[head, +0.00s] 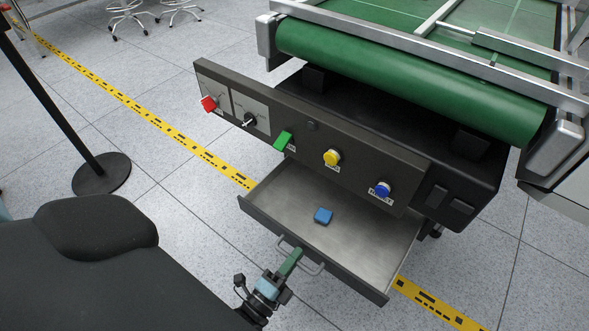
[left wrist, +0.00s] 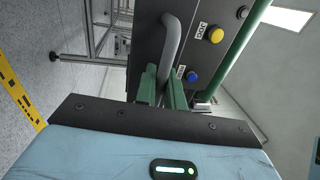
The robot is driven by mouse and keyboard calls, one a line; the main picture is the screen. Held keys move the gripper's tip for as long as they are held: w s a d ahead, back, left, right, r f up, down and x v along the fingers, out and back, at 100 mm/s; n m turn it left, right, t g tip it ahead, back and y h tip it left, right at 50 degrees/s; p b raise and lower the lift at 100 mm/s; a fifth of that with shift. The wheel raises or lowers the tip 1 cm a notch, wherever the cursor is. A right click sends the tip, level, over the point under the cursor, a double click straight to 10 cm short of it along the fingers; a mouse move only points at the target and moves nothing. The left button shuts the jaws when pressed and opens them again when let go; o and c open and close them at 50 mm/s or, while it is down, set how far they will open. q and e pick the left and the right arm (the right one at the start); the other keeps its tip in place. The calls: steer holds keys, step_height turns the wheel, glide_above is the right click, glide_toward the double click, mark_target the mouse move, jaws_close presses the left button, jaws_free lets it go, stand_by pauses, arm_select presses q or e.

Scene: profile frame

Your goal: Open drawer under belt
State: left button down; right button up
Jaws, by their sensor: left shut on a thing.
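The drawer (head: 365,237) under the green conveyor belt (head: 410,72) is pulled out, and its grey inside shows. A small blue block (head: 323,215) lies on the drawer floor. A curved metal bar handle (head: 314,268) is on the drawer front. My left gripper (head: 291,262) is at this handle with its green fingers shut on it. In the left wrist view the grey handle (left wrist: 169,45) runs down between the green fingers (left wrist: 162,88). My right gripper does not show in either view.
A control panel above the drawer carries a red switch (head: 209,104), a black knob (head: 249,120), a green switch (head: 283,140), a yellow button (head: 331,157) and a blue button (head: 382,189). A black post base (head: 101,174) stands at left. Yellow tape (head: 150,122) crosses the open floor.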

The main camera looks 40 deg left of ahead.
arm_select(q)
steer(key=c, duration=1.9)
jaws_free()
steer(key=shift+s+a+f, duration=0.1)
steer(key=shift+s+f, duration=0.15)
steer(key=shift+s, duration=1.05)
steer(key=shift+s+a+f, duration=0.1)
steer(key=shift+s+f, duration=0.15)
steer(key=shift+s, duration=1)
steer(key=shift+s+f, duration=0.25)
steer(key=shift+s, duration=1.05)
